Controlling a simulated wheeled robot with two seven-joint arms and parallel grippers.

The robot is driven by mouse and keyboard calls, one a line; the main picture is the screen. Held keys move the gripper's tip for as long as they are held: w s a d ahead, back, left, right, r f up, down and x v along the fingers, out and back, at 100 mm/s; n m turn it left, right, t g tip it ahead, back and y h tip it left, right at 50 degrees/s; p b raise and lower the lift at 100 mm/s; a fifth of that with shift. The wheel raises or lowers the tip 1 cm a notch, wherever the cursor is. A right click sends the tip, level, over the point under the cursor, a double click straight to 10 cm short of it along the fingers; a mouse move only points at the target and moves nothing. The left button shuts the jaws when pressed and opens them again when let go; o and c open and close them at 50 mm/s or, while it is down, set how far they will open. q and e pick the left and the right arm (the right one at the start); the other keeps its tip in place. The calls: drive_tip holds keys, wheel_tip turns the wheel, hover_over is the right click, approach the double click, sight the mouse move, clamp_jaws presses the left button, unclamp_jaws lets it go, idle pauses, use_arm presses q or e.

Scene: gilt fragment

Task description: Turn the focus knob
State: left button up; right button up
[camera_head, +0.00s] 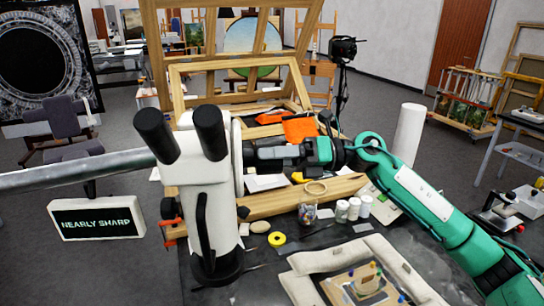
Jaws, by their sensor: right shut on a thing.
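A white microscope (208,180) with two black eyepieces hangs on a thick grey boom (90,171) at centre left. Its focus knob (239,158) is on the right side of the body, seen edge-on as a pale disc with a dark rim. My right gripper (256,153), on a green arm from the right, is shut at the knob; its fingertips are partly hidden and dark. A sign (97,218) under the boom reads "NEARLY SHARP". My left gripper is not in view.
A workbench holds a yellow tape roll (277,239), a jar (308,213), several white bottles and a padded cradle (335,262) with a small painted fragment. A wooden easel frame (235,70) stands behind. A white roll (408,133) stands upright beyond my right arm.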

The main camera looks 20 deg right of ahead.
idle(0.4)
drive_tip(key=o, duration=1)
drive_tip(key=shift+s+d+f+b, duration=0.1)
drive_tip(key=shift+d+f+b, duration=0.05)
drive_tip(key=shift+d+b, duration=0.3)
drive_tip(key=shift+s+d+b, duration=0.4)
drive_tip(key=shift+d+b, duration=0.55)
drive_tip(key=shift+d, duration=1.15)
drive_tip(key=shift+s+d+b, duration=0.45)
drive_tip(key=shift+d+b, duration=0.55)
drive_tip(key=shift+d, duration=1.15)
drive_tip(key=shift+s+d+b, duration=0.4)
drive_tip(key=shift+d+b, duration=0.55)
drive_tip(key=shift+d, duration=1.15)
